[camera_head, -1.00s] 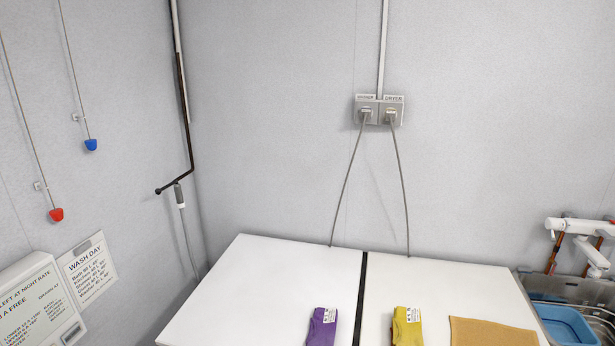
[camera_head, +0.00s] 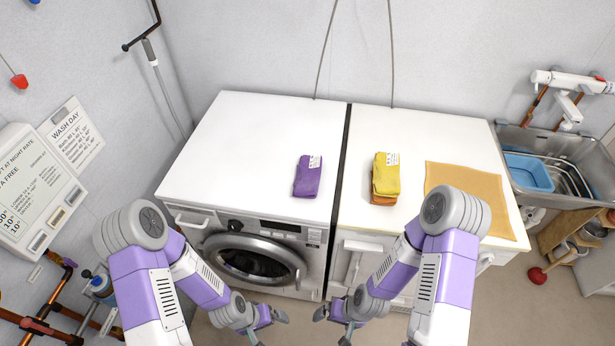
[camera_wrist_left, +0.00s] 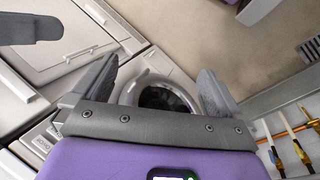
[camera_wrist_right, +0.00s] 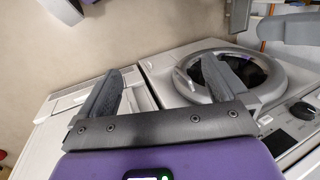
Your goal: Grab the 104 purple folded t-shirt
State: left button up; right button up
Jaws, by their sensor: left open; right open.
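The purple folded t-shirt (camera_head: 308,177) lies on the white top of the left machine, near its right front edge, with a small white label at its far end. My left gripper (camera_head: 279,318) is low in front of the left machine, below its top and well away from the shirt. It is open and empty; its spread fingers show in the left wrist view (camera_wrist_left: 155,85). My right gripper (camera_head: 330,314) is also low in front of the machines. It is open and empty in the right wrist view (camera_wrist_right: 172,85).
A yellow folded garment (camera_head: 386,172) rests on an orange one (camera_head: 384,200) on the right machine. A tan cloth (camera_head: 463,197) lies beside them. The left machine's round door (camera_head: 252,262) faces my arms. A sink with a blue basin (camera_head: 528,172) is at right. The left top (camera_head: 240,135) is mostly clear.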

aim_at(306, 183)
jog(key=u, duration=1.75)
jog(key=i, duration=0.4)
jog(key=z, duration=1.15)
